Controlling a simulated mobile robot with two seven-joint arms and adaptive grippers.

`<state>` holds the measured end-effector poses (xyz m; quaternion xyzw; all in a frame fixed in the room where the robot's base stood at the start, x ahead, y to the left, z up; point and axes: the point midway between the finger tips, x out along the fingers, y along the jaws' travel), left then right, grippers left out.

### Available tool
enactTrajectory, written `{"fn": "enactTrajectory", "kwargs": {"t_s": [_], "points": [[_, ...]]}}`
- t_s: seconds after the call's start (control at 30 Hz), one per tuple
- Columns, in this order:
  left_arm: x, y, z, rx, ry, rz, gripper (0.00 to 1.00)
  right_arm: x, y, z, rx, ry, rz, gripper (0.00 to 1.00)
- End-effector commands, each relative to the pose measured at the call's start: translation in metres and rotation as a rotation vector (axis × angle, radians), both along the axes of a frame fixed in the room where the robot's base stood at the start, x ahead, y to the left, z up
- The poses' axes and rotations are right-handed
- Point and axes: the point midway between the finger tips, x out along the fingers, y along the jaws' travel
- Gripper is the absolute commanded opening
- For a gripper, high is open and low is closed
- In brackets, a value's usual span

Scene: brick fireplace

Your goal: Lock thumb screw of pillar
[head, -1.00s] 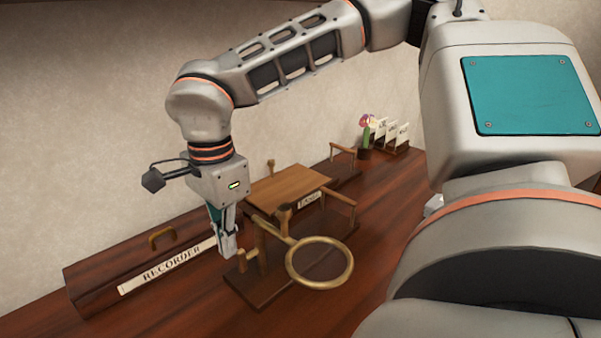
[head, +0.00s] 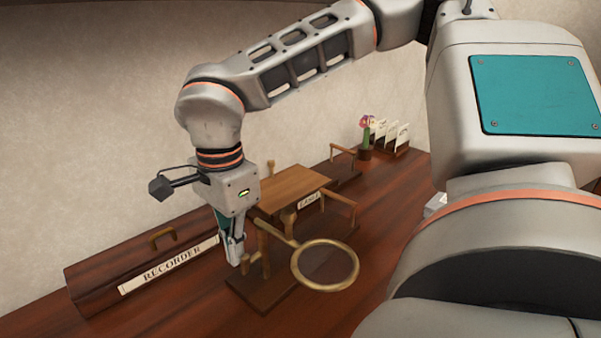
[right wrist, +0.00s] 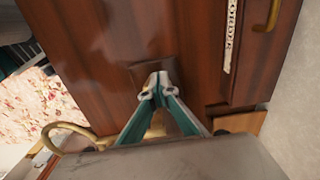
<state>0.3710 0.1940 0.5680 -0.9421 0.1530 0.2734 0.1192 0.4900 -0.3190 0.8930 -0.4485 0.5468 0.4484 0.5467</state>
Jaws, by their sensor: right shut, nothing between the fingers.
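A small wooden stand carries a round brass ring (head: 355,272) on an arm and an upright wooden pillar (head: 264,240) on a dark base (head: 268,300). A small brass piece, seemingly the thumb screw (head: 254,259), sits low at the pillar's left side. My right gripper (head: 234,260) points down just left of it, shut and empty. Whether the fingertips touch it cannot be told. In the right wrist view the closed fingertips (right wrist: 158,86) are over the base, and the ring (right wrist: 70,128) shows partly at the lower left. My left gripper is not in view.
A long wooden box labelled RECORDER (head: 170,266) stands left of the stand. The wooden surface in front of the stand is clear.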

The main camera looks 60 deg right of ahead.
Motion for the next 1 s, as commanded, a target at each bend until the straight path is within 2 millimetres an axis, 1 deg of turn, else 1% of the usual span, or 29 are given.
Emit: {"fn": "enactTrajectory", "kwargs": {"t_s": [0.5,1.0], "points": [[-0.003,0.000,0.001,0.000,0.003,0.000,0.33,-0.017,0.003,0.000,0.000,0.002,-0.001,0.00],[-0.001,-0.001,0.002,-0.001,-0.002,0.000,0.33,-0.018,0.003,0.001,0.000,0.002,-0.001,0.00]]}}
